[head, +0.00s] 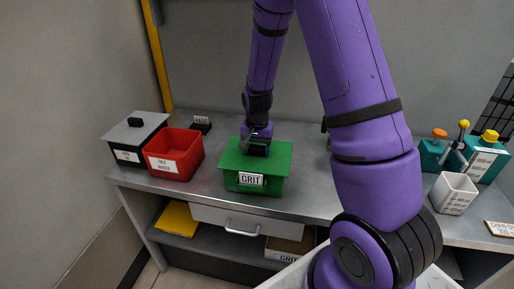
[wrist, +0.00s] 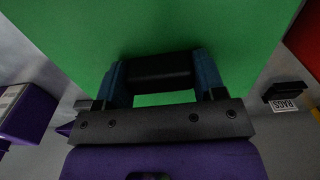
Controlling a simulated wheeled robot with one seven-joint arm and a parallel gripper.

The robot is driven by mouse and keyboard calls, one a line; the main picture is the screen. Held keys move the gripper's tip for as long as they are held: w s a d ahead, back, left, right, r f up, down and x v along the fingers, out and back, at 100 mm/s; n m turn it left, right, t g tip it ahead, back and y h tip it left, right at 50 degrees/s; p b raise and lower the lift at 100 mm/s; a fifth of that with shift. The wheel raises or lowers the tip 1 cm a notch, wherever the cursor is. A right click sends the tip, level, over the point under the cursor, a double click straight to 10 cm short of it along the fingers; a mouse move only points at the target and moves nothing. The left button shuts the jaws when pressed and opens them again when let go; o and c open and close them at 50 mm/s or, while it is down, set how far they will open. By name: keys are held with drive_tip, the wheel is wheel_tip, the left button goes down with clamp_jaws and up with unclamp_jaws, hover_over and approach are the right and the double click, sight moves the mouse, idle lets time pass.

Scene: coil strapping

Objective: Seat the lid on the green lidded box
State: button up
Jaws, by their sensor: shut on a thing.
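The green box (head: 243,188) stands on the grey workbench, with a white GRIT label on its front. Its flat green lid (head: 275,158) is directly over the box's opening and hides the inside. From this angle I cannot tell whether the lid rests fully on the rim or sits slightly above it. My gripper (head: 258,147) comes down from above and is shut on the lid's black handle. In the wrist view the two blue fingers of my gripper (wrist: 161,78) are either side of the dark handle (wrist: 160,68), and the green lid (wrist: 160,25) fills the upper picture.
A red open bin (head: 174,152) and a black box with grey lid (head: 135,135) stand left of the green box. A small RAGS holder (head: 201,124) is behind. A white open container (head: 453,193) and teal containers (head: 484,160) stand right.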

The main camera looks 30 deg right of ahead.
drive_tip(key=shift+f, duration=0.65)
drive_tip(key=o, duration=1)
drive_tip(key=shift+r, duration=0.1)
wheel_tip(320, 180, up, 10)
drive_tip(key=shift+r, duration=0.25)
drive_tip(key=shift+r, duration=0.1)
